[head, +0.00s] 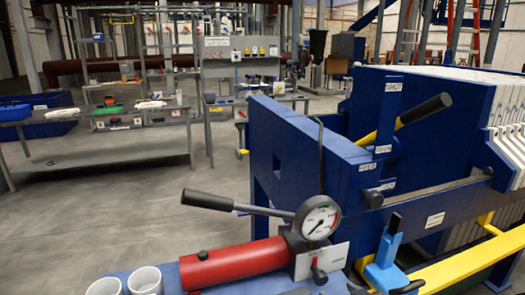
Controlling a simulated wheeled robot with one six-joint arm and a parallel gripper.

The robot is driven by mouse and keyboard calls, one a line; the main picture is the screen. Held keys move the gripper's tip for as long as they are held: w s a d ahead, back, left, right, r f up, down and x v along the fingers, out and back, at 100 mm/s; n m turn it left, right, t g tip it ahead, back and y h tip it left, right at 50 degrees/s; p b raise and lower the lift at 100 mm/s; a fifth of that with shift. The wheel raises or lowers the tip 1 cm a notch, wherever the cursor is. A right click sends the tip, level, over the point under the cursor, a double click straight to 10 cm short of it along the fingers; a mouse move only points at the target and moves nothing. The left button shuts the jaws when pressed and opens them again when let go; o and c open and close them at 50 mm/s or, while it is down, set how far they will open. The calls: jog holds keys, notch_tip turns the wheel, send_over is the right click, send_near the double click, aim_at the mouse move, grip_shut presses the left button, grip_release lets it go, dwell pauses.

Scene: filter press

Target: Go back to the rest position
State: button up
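My gripper and arm do not show in the head view, so I cannot see whether the gripper is open or shut. The blue filter press (300,165) fills the right side, with its stack of white plates (508,115) at the far right. In front of it lies a red cylinder (235,264) with a round pressure gauge (318,220). A black-gripped lever (207,200) points left from the gauge block. A second black-handled lever (425,109) with a yellow shaft slants up above the press frame.
Two white cups (146,280) stand at the bottom left on a blue surface. A light-blue fitting with a black handle (384,268) and a yellow rail (465,268) are at the lower right. Workbenches (100,158) stand behind. The grey floor (120,215) at left is clear.

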aim_at(325, 280)
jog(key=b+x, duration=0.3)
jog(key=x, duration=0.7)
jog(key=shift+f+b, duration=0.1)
jog(key=shift+b, duration=0.25)
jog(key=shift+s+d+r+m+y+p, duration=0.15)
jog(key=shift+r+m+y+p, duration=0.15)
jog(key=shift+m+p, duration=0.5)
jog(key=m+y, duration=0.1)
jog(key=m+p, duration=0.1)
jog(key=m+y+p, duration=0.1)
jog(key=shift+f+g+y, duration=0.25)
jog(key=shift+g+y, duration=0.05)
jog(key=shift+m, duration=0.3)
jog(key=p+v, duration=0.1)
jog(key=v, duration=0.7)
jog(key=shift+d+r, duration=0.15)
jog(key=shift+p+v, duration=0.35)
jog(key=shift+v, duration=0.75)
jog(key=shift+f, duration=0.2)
